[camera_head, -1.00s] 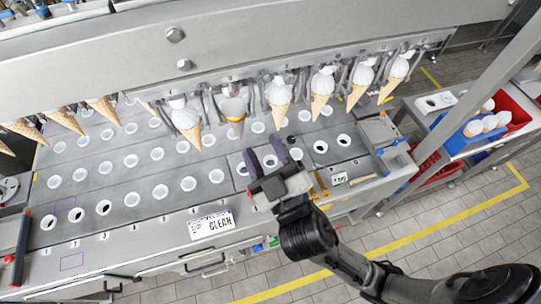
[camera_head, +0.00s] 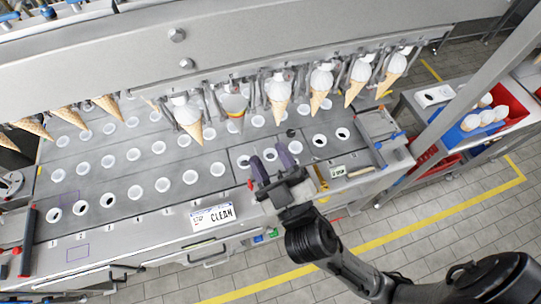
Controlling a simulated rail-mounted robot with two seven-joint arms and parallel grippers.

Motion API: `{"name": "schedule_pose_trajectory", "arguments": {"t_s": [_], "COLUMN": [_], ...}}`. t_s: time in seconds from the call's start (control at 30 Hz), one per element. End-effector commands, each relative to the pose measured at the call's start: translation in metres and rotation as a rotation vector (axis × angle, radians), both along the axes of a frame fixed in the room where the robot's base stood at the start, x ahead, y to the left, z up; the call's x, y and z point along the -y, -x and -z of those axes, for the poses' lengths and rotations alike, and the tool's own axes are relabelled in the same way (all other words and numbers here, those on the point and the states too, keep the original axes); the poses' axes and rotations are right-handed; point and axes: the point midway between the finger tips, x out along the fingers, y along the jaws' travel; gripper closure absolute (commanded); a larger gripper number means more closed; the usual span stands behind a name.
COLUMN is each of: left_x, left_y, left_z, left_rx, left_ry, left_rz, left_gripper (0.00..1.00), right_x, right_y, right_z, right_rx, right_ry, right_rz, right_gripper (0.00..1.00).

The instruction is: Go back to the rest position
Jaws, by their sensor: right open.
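My right gripper (camera_head: 272,163) is open and empty. It is low over the front right part of the perforated metal plate (camera_head: 130,173), with its fingers pointing away from me. The arm comes in from the lower right corner. My left gripper is not in view. Several ice cream cones, such as this one (camera_head: 279,97), hang in a row under the machine's beam, beyond my right gripper and apart from it.
A white "CLEAN" sign (camera_head: 213,217) lies at the plate's front edge. A clamp-like fixture (camera_head: 377,135) stands at the plate's right end. A side table at right holds a blue tray (camera_head: 466,133) and a red bin (camera_head: 511,101). Tiled floor lies open at lower right.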

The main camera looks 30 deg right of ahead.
Motion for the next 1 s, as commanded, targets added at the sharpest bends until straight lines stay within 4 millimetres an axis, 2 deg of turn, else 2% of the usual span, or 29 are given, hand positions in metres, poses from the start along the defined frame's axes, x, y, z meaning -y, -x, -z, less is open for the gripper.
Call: {"name": "schedule_pose_trajectory", "arguments": {"t_s": [0.47,0.57,0.67,0.87,0.97,1.0], "left_x": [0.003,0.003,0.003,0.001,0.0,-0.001], "left_y": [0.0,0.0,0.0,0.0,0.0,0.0], "left_z": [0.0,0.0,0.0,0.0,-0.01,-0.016], "left_rx": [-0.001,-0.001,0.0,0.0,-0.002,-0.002], "left_ry": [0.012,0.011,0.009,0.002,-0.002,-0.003], "left_rz": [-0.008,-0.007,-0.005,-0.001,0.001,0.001], "left_gripper": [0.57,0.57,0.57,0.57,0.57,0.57], "right_x": [0.0,0.006,0.014,0.023,0.028,0.03], "right_y": [0.0,-0.002,-0.006,-0.007,0.01,0.021], "right_z": [0.0,0.007,0.029,0.114,0.148,0.16], "right_rx": [-0.001,-0.046,-0.18,-0.697,-0.959,-1.06], "right_ry": [0.008,0.018,-0.019,-0.178,-0.245,-0.271], "right_rz": [0.003,0.047,0.085,0.067,0.035,0.022], "right_gripper": [0.52,0.52,0.52,0.52,0.52,0.52]}}
